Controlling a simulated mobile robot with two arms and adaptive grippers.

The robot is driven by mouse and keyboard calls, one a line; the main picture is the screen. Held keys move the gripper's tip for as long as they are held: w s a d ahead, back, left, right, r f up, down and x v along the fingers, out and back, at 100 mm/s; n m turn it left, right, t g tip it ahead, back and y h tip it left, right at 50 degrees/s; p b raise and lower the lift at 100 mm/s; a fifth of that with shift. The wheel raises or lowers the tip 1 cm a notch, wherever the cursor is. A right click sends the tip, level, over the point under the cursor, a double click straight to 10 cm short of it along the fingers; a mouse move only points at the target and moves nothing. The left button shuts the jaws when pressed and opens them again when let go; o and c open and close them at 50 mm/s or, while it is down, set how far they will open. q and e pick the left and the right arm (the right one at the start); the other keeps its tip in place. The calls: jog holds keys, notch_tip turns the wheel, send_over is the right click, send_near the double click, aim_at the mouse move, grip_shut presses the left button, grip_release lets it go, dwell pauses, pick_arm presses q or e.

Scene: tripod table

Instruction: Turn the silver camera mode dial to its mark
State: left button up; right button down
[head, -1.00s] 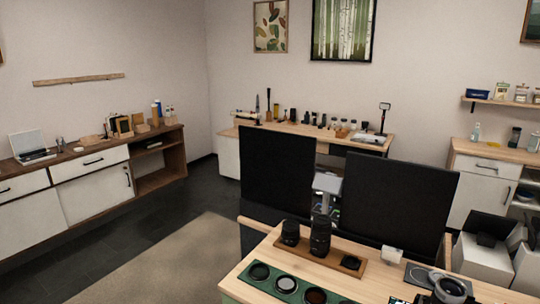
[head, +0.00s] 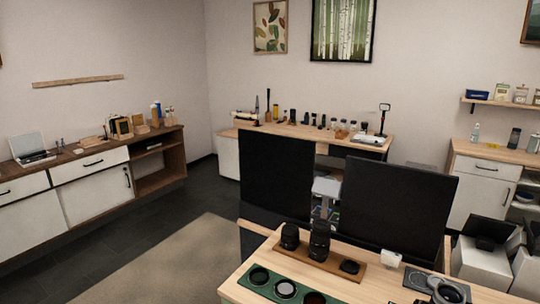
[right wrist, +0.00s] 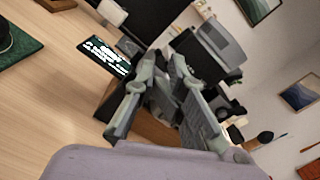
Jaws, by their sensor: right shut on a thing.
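In the right wrist view, my right gripper (right wrist: 165,68) has its two grey-green fingers closed in on something small over the tabletop. A dark body is partly visible behind and between the fingers; its outline is mostly hidden. The silver mode dial and its mark cannot be made out, so I cannot tell the dial's angle. In the head view, a grey rounded shape (head: 447,291) is at the bottom right of the wooden table (head: 378,287), cut by the frame edge. I cannot tell whether it is gripper or camera. My left gripper is in neither view.
A black card with white print (right wrist: 106,56) lies by the fingers. On the table, a green tray (head: 268,291) holds round filters, and a wooden board (head: 333,262) carries black lenses. A small white block (head: 390,258) is near two black panels. Bare wood lies left of the fingers.

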jog(key=shift+s+d, duration=0.1)
jog(key=shift+d, duration=0.25)
jog(key=shift+r, duration=0.1)
jog(key=v, duration=0.6)
jog(key=shift+a+p, duration=0.2)
jog(key=shift+p, duration=0.1)
jog(key=shift+r, duration=0.15)
jog(key=w+d, duration=0.1)
jog(key=w, duration=0.5)
jog(key=shift+d+f, duration=0.35)
dwell(0.4)
jog(key=shift+r, duration=0.15)
